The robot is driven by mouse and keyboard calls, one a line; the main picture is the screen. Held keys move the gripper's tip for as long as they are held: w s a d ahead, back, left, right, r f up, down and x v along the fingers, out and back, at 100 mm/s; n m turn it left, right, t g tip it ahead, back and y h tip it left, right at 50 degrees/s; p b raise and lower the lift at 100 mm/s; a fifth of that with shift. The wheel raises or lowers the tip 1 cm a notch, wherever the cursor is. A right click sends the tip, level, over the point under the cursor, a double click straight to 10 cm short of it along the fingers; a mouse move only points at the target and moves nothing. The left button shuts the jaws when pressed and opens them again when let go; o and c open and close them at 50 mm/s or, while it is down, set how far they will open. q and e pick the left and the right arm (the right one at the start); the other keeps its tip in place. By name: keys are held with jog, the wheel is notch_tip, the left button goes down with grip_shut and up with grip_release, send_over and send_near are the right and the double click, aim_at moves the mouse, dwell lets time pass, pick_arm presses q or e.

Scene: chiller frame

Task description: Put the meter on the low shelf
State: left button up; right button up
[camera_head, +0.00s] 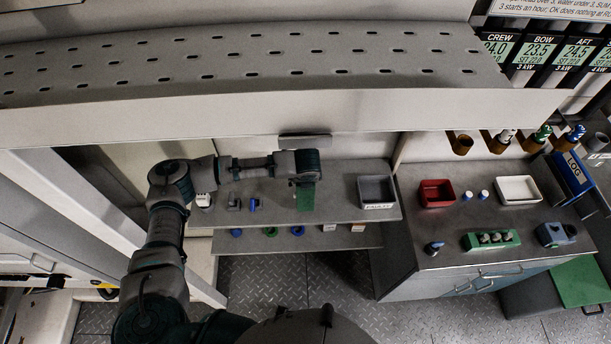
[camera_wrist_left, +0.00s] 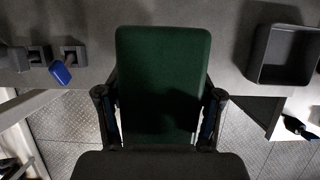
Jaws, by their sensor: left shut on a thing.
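My left gripper (camera_head: 305,181) reaches in under the big perforated panel and is shut on a green, flat, rounded block, which may be the meter (camera_head: 306,198). In the left wrist view the block (camera_wrist_left: 163,75) stands between the two fingers, and no dial or display shows on it. The block appears in front of the upper grey shelf (camera_head: 340,206); I cannot tell whether it touches. The low shelf (camera_head: 275,241) lies just beneath, holding several small blue, green and white items. My right gripper is not in view.
A grey bin (camera_head: 376,191) stands right of the block, and small blue and grey parts (camera_head: 236,202) stand left. The perforated panel (camera_head: 270,112) hangs above the arm. The right counter (camera_head: 420,227) holds a red bin (camera_head: 436,192) and a grey-blue device (camera_head: 557,235).

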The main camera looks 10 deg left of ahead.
pick_arm(q)
jog(key=w+f, duration=0.3)
jog(key=shift+a+p, duration=0.1)
jog(key=shift+p, duration=0.3)
jog(key=shift+a+f, duration=0.1)
jog(key=shift+f, duration=0.25)
jog(key=o, duration=1.6)
jog(key=shift+o, duration=0.5)
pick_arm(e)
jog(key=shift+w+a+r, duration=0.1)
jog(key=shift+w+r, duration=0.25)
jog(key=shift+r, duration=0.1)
pick_arm(q)
jog(key=shift+d, duration=0.2)
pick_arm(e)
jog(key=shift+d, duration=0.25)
